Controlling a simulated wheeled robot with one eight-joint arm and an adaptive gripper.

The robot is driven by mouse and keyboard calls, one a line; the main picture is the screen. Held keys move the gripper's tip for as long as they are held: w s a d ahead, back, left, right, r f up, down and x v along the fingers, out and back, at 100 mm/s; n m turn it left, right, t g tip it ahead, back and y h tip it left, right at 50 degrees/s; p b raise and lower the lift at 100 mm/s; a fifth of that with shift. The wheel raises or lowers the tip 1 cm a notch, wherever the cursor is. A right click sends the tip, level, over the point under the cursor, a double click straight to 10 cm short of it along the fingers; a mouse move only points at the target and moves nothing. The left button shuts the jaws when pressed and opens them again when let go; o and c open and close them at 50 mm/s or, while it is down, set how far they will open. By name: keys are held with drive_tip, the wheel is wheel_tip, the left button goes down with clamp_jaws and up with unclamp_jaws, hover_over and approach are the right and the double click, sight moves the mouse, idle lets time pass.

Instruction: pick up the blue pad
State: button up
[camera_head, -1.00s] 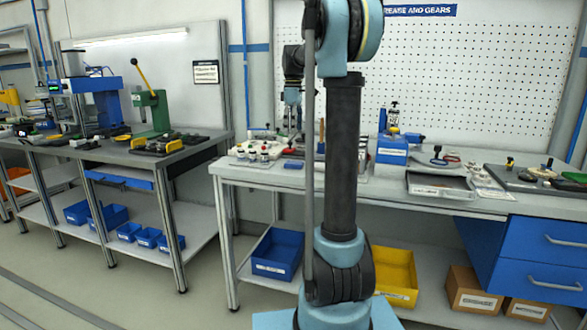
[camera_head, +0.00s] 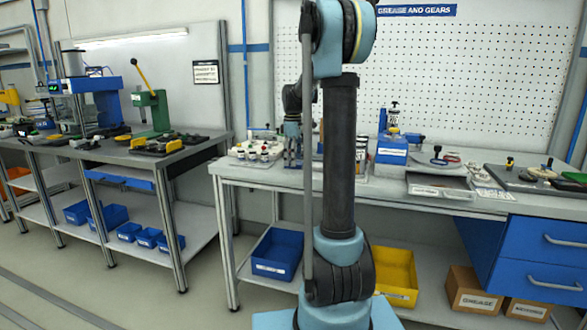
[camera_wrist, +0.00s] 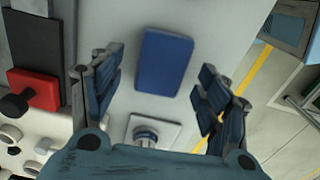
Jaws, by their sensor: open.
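The blue pad (camera_wrist: 164,62) is a flat dark-blue rectangle lying on the pale bench top (camera_wrist: 124,25) in the wrist view. My gripper (camera_wrist: 158,92) is open above the bench, with the pad framed between its two fingers and touching neither that I can see. In the head view my gripper (camera_head: 292,157) is low over the left end of the bench, beside the tray of bottles. The pad is not clear in the head view, hidden around the gripper.
A small square plate with a round metal knob (camera_wrist: 146,134) lies near the pad. A red block with a black knob (camera_wrist: 36,88) and a white tray of bottles (camera_head: 256,157) stand to the left. The bench edge and floor lie to the right in the wrist view.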

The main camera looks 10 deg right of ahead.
drive_tip(key=shift+f, duration=0.65)
drive_tip(key=c, duration=1)
drive_tip(key=shift+o, duration=0.2)
drive_tip(key=shift+r, duration=0.1)
wheel_tip(320, 180, up, 10)
